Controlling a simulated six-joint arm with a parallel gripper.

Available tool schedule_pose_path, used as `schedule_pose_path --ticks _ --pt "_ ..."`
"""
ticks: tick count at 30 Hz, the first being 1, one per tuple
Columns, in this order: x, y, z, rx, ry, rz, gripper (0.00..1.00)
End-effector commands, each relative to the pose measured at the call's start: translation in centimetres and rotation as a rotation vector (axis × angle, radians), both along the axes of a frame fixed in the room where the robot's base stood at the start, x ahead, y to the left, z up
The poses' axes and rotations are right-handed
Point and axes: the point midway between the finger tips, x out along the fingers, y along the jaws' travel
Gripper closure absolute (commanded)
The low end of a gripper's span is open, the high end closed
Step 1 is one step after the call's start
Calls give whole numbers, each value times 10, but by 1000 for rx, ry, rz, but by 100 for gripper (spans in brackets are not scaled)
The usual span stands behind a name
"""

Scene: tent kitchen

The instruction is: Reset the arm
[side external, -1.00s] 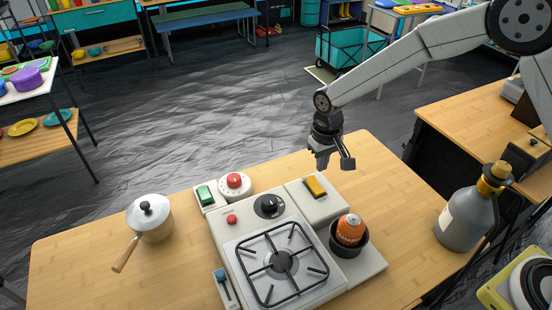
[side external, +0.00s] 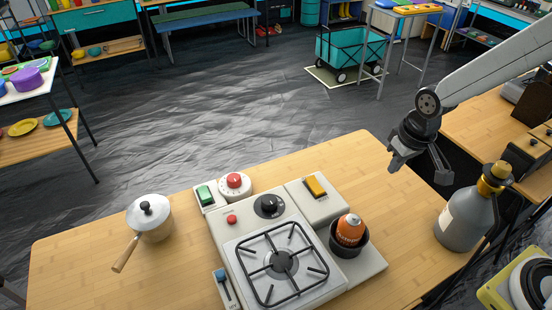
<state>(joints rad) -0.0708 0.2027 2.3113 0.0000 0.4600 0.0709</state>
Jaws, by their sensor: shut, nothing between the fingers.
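My gripper (side external: 420,172) is shut and empty. It hangs in the air over the right back edge of the wooden table, clear of the things on it. The stove unit (side external: 232,245) stands to its lower left, with a black burner grate (side external: 281,264). An orange can (side external: 350,229) sits in a dark holder on the unit's right side, below and left of my gripper. A grey gas bottle (side external: 463,222) with a yellow collar stands below and right of it.
A lidded pot (side external: 150,218) with a wooden handle stands at the left of the table (side external: 80,262). Green, red and yellow controls sit along the stove's back. A side bench (side external: 470,122) is at the right. A teal cart (side external: 345,48) stands on the floor behind.

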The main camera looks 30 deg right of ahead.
Motion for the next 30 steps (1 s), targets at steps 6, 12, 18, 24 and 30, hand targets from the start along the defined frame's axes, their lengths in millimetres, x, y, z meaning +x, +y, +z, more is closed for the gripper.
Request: schedule_pose_path --ticks 6,12,18,24,30 --pt "-45 -19 5 -8 -46 -3 100" --pt "-62 -24 5 -12 -64 -2 100" --pt "-64 -25 4 -12 -65 -1 100" --pt "-64 -25 4 -12 -65 -2 100" --pt "-64 -25 4 -12 -64 -2 100"
